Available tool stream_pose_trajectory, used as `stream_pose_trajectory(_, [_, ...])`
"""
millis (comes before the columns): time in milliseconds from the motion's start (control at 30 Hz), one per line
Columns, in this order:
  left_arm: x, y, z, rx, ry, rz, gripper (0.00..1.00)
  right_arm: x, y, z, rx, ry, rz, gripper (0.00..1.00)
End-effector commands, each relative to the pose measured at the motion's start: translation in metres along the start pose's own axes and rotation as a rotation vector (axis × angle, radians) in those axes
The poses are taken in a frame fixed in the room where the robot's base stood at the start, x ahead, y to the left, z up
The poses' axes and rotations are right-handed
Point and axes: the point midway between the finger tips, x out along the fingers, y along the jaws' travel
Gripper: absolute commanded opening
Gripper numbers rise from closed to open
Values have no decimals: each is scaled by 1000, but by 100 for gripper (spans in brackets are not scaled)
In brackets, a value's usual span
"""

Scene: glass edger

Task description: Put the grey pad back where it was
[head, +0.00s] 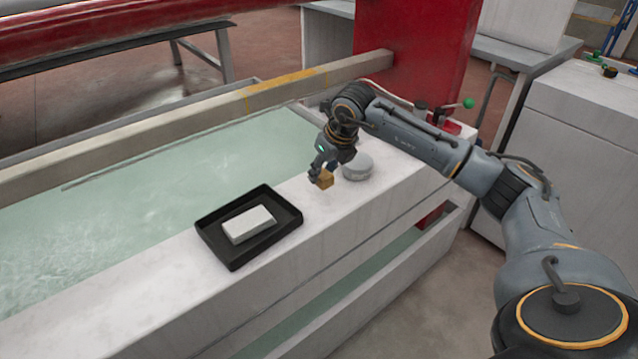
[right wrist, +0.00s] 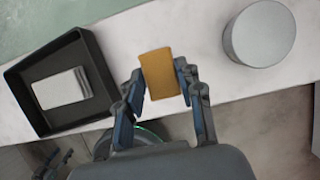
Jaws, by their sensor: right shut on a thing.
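A light grey rectangular pad (head: 249,225) lies flat inside a black shallow tray (head: 287,231). The pad also shows in the right wrist view (right wrist: 62,88), in the tray at the left. My right gripper (head: 319,178) is to the right of the tray, over the white ledge. It is shut on a tan-orange block (right wrist: 160,74), which sits between its two fingers. I cannot tell whether the block touches the ledge. My left gripper is not seen in the head view.
A round grey disc (head: 357,167) stands on the white ledge (head: 330,215) close to my right gripper. Behind the ledge is a pale green surface (head: 150,190) with a long beam beyond. The ledge between tray and disc is otherwise clear.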

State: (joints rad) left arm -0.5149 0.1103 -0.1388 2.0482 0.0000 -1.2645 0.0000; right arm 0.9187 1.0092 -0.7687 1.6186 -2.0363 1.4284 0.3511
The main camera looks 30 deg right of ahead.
Motion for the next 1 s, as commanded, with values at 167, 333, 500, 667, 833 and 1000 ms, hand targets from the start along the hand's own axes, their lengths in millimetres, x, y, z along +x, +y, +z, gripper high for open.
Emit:
stream_pose_trajectory(167, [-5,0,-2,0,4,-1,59,14,2,4,-1,0,2,17])
stream_pose_trajectory(333, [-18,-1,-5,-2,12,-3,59,40,2,-3,-1,2,0,17])
stream_pose_trajectory(500, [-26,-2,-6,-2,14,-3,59,48,2,-6,0,-1,0,17])
stream_pose_trajectory(667, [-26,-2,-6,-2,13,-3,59,48,2,-6,0,-1,0,17])
stream_pose_trajectory(833, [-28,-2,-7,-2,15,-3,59,50,2,-7,0,-1,0,17])
stream_pose_trajectory(1000, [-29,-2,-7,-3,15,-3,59,49,2,-7,0,0,0,59])
